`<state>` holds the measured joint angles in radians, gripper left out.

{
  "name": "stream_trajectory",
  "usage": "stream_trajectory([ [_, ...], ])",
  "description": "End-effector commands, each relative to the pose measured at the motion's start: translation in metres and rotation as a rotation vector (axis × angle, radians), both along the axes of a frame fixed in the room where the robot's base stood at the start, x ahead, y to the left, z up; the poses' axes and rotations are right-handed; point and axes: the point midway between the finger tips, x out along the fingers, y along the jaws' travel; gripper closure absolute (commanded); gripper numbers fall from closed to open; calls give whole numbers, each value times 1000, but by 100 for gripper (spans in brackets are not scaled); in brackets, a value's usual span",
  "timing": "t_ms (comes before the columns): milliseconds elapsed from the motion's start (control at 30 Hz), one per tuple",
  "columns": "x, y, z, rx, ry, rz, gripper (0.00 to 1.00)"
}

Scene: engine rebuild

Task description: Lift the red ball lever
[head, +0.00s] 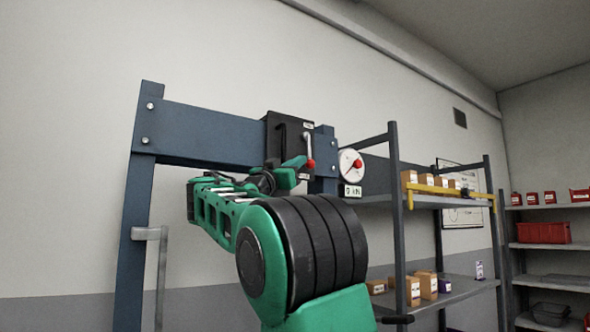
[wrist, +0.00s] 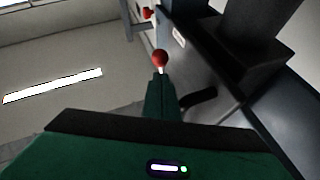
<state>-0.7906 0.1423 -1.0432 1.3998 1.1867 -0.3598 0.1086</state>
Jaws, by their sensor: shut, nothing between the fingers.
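The red ball lever (head: 310,163) hangs from the black panel (head: 284,130) on the blue steel frame, its pale rod pointing down with the ball at its lower end. In the wrist view the red ball (wrist: 159,58) shows just beyond my fingertips, with a short pale piece below it. My gripper (head: 300,161) is shut and empty, its green fingers close beside the ball in the head view. It also shows in the wrist view (wrist: 160,76). I cannot tell whether the fingertips touch the ball or rod.
The blue crossbeam (head: 205,132) and post (head: 135,225) stand left. Shelves with small boxes (head: 425,285) stand right.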

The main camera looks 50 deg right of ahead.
Motion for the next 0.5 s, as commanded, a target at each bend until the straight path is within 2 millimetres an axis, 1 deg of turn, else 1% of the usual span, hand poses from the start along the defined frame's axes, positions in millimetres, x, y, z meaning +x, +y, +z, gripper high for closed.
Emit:
stream_trajectory([
  [33,0,-5,-1,-2,1,-6,100],
  [200,3,-15,-4,-1,0,-2,100],
  [500,3,-16,-5,0,0,-1,100],
])
